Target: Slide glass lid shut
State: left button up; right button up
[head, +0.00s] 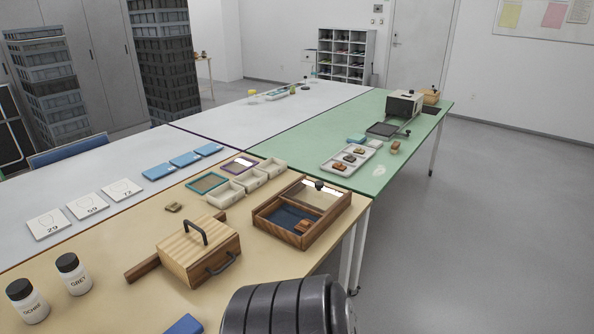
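A wooden display box (262,214) stands on the tan table near its right edge. Its glass lid (325,200) lies over the far part of the box, with a small black knob (318,184) at the far side. The near part is open and shows a dark blue lining (283,218). A brown sherd (303,226) lies inside, towards the near right. Neither gripper shows; only a dark rounded part of my own body appears at the bottom.
A wooden block box with black handles (199,252) stands left of the display box. White trays (226,195) sit just behind it. Two labelled jars (73,274) stand at the left. A green table (310,140) beyond holds a sherd tray (331,168). Floor is free at right.

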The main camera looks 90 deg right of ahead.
aim_at(318, 184)
jog(key=z, duration=2.85)
jog(key=l+u, duration=0.1)
jog(key=u, duration=0.3)
jog(key=i+l+u, duration=0.1)
jog(key=u, duration=0.35)
jog(key=l+u, duration=0.15)
jog(key=u, duration=0.25)
jog(key=i+l+u, duration=0.1)
jog(key=l+u, duration=0.25)
jog(key=l, duration=0.55)
jog(key=l+u, duration=0.35)
jog(key=l, duration=0.6)
jog(key=l+u, duration=0.35)
jog(key=l, duration=0.55)
jog(key=k, duration=0.05)
